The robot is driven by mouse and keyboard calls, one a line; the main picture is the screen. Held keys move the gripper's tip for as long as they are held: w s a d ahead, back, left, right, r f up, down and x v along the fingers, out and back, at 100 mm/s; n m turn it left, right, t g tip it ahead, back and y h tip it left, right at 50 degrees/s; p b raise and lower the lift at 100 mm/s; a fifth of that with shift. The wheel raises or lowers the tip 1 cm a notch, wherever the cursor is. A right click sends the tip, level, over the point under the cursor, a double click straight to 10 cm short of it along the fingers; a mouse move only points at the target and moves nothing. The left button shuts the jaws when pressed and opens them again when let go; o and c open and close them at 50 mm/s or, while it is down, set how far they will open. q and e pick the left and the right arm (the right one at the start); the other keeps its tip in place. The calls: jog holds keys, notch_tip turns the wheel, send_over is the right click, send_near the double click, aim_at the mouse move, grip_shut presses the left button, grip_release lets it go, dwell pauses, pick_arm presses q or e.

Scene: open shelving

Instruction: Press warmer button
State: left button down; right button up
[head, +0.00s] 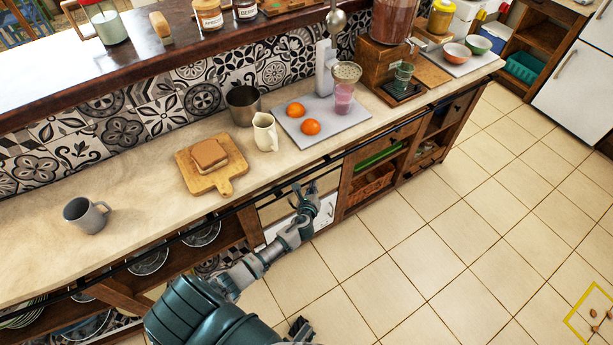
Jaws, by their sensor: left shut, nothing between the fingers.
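A built-in appliance, likely the warmer (272,212), sits under the counter with a glossy front and a pale panel (326,210) on its right side. Small marks show on that panel, but a button is too small to make out. My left gripper (305,192) is in front of the appliance, just left of the pale panel. It is shut with nothing held, and it covers part of the front. Whether it touches the front I cannot tell. A dark part at the bottom edge may be my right gripper (300,328); its fingers do not show clearly.
The counter (140,200) above holds a grey mug (86,215), a wooden board (229,186) with bread, a cream jug (265,132) and a grey tray (290,138) with oranges. Open shelves with a basket (370,184) lie to the right. The tiled floor (430,250) is mostly clear.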

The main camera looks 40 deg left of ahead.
pick_arm(q)
jog(key=shift+s+d, duration=0.35)
jog(key=shift+d, duration=0.45)
jog(key=shift+s+d, duration=0.3)
jog(key=shift+d, duration=0.45)
pick_arm(e)
jog(key=shift+w+r, duration=0.1)
jog(key=shift+r, duration=0.3)
